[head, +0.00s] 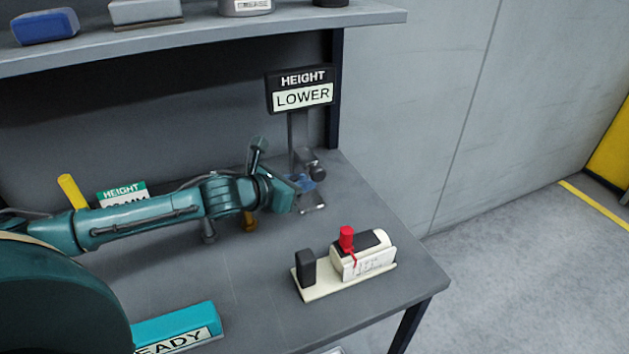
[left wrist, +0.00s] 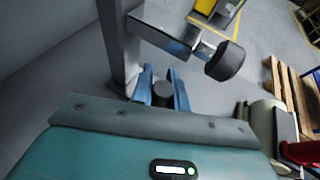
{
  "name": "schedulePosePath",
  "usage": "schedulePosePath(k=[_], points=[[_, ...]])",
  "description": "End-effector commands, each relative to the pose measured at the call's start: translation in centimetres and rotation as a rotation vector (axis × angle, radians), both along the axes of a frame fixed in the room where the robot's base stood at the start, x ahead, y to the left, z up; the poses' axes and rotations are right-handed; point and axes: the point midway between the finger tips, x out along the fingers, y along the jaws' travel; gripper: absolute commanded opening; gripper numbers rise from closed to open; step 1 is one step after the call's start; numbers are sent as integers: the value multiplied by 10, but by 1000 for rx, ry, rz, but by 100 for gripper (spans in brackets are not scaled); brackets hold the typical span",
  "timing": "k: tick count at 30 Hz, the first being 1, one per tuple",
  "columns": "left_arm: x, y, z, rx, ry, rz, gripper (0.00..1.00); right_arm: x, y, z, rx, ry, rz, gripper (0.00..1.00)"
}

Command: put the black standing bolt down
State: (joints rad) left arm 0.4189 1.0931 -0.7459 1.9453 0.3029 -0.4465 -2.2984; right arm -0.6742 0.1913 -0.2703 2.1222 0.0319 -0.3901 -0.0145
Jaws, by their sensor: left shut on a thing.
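My left gripper (head: 304,184) is at the right end of my outstretched left arm, over the back right of the bench by the foot of a sign post. In the left wrist view its blue fingers (left wrist: 161,84) are shut on a dark, round-topped thing, which I take for the black standing bolt (left wrist: 162,94). Only its top shows between the fingers; its lower part is hidden. I cannot tell whether it touches the bench. In the head view the gripper and post parts hide the bolt. My right gripper is not in view.
A post carries a "HEIGHT LOWER" sign (head: 302,91) and a side arm with a black knob (left wrist: 227,61), close to my left gripper. A valve actuator (head: 378,252) with a red handle stands nearer the front. A teal "READY" block (head: 177,325) lies front left. Bare bench lies between.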

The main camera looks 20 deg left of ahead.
Motion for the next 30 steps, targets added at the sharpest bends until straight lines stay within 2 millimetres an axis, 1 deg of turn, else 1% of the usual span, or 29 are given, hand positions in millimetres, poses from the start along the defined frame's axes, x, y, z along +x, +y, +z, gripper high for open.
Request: schedulePosePath(k=[1,6,9,12,15,21,25,26,28,30], points=[[5,-3,-1,-2,-2,-1,0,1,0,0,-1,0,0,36],[17,-6,-8,-2,-3,0,0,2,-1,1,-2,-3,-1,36],[30,-11,-16,-3,-1,0,0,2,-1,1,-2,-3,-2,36],[37,-14,-26,-1,-2,-1,0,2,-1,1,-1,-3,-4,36],[40,-14,-29,1,-1,-2,0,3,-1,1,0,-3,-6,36],[39,-14,-29,2,-2,-2,0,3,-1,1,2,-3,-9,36],[39,-14,-32,1,-2,-1,0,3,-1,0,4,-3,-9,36],[39,-14,-32,2,-1,-1,18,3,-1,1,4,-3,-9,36],[39,-14,-32,2,-1,-1,24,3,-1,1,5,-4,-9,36],[39,-14,-32,2,-1,-1,25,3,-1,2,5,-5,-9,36]])
